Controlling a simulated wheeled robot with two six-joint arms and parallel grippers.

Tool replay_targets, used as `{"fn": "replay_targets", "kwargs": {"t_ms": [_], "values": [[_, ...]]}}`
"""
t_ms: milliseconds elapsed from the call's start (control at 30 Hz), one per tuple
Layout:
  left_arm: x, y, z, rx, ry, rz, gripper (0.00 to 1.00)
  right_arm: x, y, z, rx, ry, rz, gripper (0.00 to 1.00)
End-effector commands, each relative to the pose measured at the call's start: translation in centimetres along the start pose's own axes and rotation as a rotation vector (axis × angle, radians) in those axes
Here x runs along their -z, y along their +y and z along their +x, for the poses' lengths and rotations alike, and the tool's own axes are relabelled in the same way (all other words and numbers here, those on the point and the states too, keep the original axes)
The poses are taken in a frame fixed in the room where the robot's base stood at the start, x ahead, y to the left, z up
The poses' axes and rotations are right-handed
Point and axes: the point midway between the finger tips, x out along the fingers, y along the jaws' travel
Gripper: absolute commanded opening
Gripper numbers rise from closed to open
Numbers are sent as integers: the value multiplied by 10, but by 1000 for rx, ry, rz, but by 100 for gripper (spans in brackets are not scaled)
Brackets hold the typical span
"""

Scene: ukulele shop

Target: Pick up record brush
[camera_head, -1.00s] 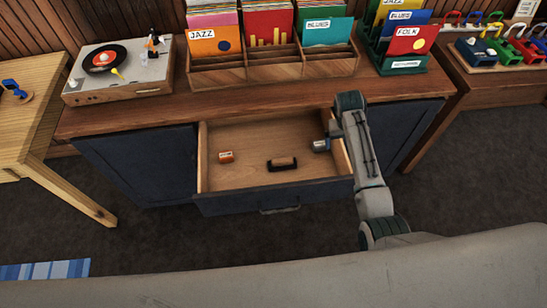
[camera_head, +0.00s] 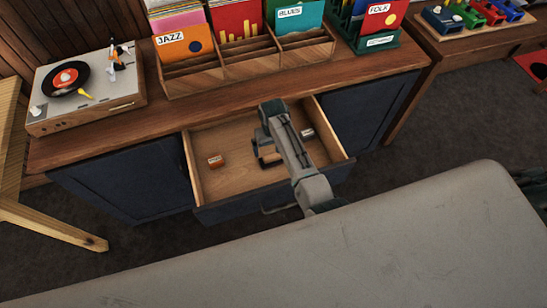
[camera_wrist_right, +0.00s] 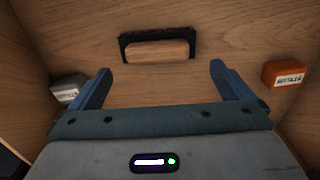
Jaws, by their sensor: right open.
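The record brush (camera_wrist_right: 157,48), a light wooden block with a dark edge around its top and sides, lies on the drawer floor. In the wrist view it lies just beyond my right gripper (camera_wrist_right: 160,70), between the lines of its two open blue fingers and apart from them. In the head view the brush (camera_head: 268,160) is mostly hidden by my right arm, which reaches down into the open drawer (camera_head: 233,184). The right gripper is open and empty. My left gripper is not in view.
An orange box (camera_head: 215,161) and a small grey-white box (camera_head: 307,133) lie in the drawer on either side of the brush. Drawer walls surround them. Above are a record player (camera_head: 85,85) and a wooden record rack (camera_head: 245,66) on the cabinet top.

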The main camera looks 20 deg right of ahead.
Motion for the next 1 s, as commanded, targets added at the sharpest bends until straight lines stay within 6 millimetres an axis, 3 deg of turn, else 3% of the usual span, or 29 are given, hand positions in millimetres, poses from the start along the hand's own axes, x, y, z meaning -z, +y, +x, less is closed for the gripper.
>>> {"fn": "replay_targets", "kwargs": {"t_ms": [300,600,633,867,1000], "values": [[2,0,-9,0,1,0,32,-4,3,39,-1,-1,1,100],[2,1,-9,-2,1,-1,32,-4,3,45,-1,0,1,100],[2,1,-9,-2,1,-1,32,-4,3,45,-1,0,1,98],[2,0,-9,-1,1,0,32,-4,3,45,-1,0,1,54],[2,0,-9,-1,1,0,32,-4,2,44,-1,0,1,54]]}}
